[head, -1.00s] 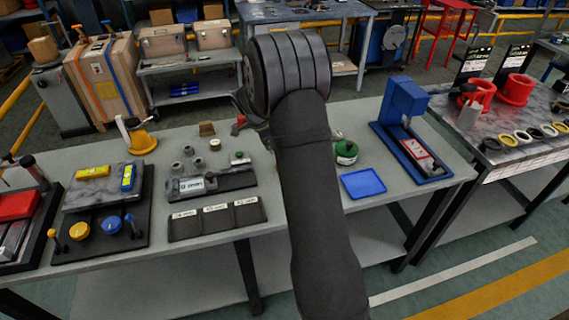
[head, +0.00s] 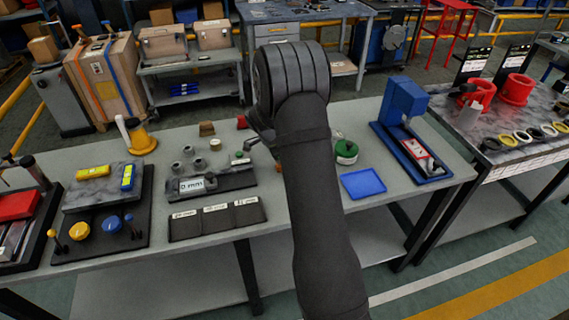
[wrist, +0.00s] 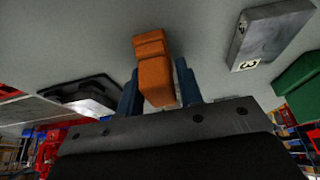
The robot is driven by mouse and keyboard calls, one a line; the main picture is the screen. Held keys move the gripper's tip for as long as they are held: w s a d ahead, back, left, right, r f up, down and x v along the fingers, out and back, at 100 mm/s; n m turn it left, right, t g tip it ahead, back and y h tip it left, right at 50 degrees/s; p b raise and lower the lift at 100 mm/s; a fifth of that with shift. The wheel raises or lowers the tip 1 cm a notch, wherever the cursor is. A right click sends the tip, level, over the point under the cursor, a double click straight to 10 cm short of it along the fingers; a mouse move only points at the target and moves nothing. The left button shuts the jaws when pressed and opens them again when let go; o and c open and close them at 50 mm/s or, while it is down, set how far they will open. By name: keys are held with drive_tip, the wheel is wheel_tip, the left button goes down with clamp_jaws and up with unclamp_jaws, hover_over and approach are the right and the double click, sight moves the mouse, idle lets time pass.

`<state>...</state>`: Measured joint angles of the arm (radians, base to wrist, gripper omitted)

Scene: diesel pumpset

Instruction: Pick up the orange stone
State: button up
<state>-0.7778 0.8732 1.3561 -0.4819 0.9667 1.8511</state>
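The orange stone (wrist: 152,62) shows in the wrist view as an upright orange block with a stepped far end. My gripper (wrist: 158,84) has its two blue fingers on either side of the stone, one at its left and one at its right. The stone lies between the fingers and reaches past their tips. Any gap between the fingers and the stone is too small to tell, so I cannot say whether they press on it. In the head view my dark arm hides the stone and most of the gripper.
In the wrist view a grey marked block (wrist: 266,38) and a green object (wrist: 300,82) lie to the right. In the head view a green round object (head: 346,152), a blue tray (head: 363,184) and a blue press (head: 404,105) stand right of my arm.

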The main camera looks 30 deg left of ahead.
drive_tip(key=c, duration=0.6)
drive_tip(key=shift+r, duration=0.6)
wheel_tip(320, 180, up, 3)
drive_tip(key=shift+f, duration=0.1)
drive_tip(key=d+r, duration=0.2)
drive_tip(key=d, duration=0.2)
drive_tip(key=d+r, duration=0.2)
drive_tip(key=d, duration=0.1)
drive_tip(key=w+d+r, duration=0.1)
drive_tip(key=d+r, duration=0.2)
drive_tip(key=d, duration=0.1)
drive_tip(key=shift+d, duration=0.3)
